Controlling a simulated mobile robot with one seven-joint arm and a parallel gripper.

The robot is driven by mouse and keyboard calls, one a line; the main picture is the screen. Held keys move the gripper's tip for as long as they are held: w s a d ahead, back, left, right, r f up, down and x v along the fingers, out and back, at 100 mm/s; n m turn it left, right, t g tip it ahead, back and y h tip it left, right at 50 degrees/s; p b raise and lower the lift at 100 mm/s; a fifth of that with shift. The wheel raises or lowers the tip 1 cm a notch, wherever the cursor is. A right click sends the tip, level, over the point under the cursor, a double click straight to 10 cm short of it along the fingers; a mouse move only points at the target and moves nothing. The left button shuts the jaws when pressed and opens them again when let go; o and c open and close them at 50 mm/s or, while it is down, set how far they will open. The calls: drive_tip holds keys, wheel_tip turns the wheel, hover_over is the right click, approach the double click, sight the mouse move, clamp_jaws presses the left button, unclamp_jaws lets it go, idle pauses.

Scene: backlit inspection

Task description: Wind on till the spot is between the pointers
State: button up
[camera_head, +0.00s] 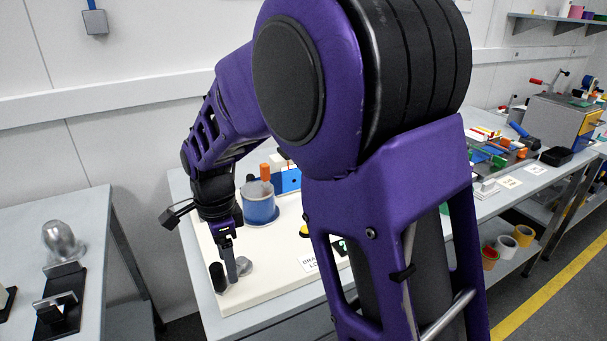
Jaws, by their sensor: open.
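My gripper (231,268) points down at the near left corner of a white board (262,295), seen side-on. Its fingers are close to an upright black knob or handle (217,277) on the left and a rounded grey metal piece (243,266) on the right. I cannot tell whether the fingers touch or surround either. Behind it on the board stands a blue drum with a grey upper part (260,207). An orange piece (265,172) and a dark upright piece show just behind the drum's top. I cannot make out a spot or name the pointers for certain.
My arm hides the middle of the bench. A partly covered printed label (308,260) lies on the board, with a yellow part (304,231) near it. A separate table (84,219) with metal fittings stands left, across a gap. Tape rolls (506,245) sit on the lower shelf.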

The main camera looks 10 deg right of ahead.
wheel_tip(320, 180, up, 6)
drive_tip(key=p, duration=0.3)
drive_tip(key=shift+f+p, duration=0.1)
drive_tip(key=shift+p, duration=0.25)
drive_tip(key=shift+w, duration=0.1)
